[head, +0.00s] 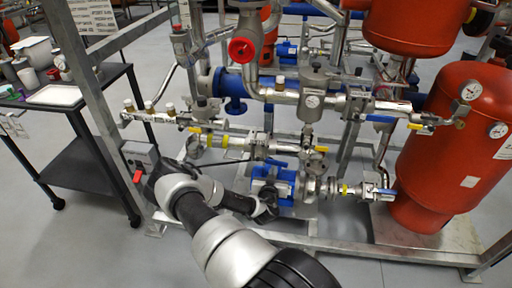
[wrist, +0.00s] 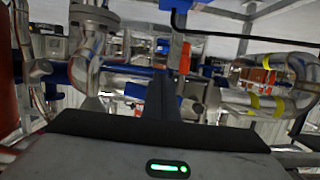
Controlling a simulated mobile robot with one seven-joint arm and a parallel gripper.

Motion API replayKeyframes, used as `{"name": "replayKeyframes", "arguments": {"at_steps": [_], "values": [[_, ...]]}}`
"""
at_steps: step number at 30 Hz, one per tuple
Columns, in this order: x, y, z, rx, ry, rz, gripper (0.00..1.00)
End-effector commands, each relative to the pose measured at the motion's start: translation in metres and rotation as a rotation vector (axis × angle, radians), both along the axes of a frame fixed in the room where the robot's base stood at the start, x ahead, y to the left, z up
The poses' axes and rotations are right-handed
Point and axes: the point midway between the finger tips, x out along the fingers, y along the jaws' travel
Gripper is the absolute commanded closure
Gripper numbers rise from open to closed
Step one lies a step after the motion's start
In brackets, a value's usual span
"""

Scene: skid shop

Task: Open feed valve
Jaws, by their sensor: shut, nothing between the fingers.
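Several small valves with coloured levers sit on the skid's steel pipes. I cannot tell which is the feed valve. A blue-levered valve (head: 385,193) is at the lower right, on the short pipe running from the blue pump (head: 273,184). My arm reaches up from the bottom of the head view and bends back toward the pump. My gripper (head: 265,211) is in front of the pump, small and dark. In the wrist view, my gripper (wrist: 163,105) is shut and empty, with blurred pipework beyond it.
A red tank (head: 452,140) stands at the right. A galvanized frame post (head: 88,95) and a grey box (head: 140,156) with a red lever are at the left. A black cart (head: 85,150) stands further left. The floor at lower left is clear.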

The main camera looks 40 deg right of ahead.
Motion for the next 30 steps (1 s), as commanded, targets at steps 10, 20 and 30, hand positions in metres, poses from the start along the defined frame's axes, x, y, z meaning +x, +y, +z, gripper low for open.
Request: {"name": "replayKeyframes", "arguments": {"at_steps": [10, 20, 30], "values": [[-0.002, -0.001, 0.003, 0.000, 0.000, 0.001, 1.00], [-0.012, 0.008, -0.009, 0.000, 0.001, 0.000, 1.00], [-0.024, 0.022, -0.011, 0.001, 0.002, 0.000, 1.00]]}}
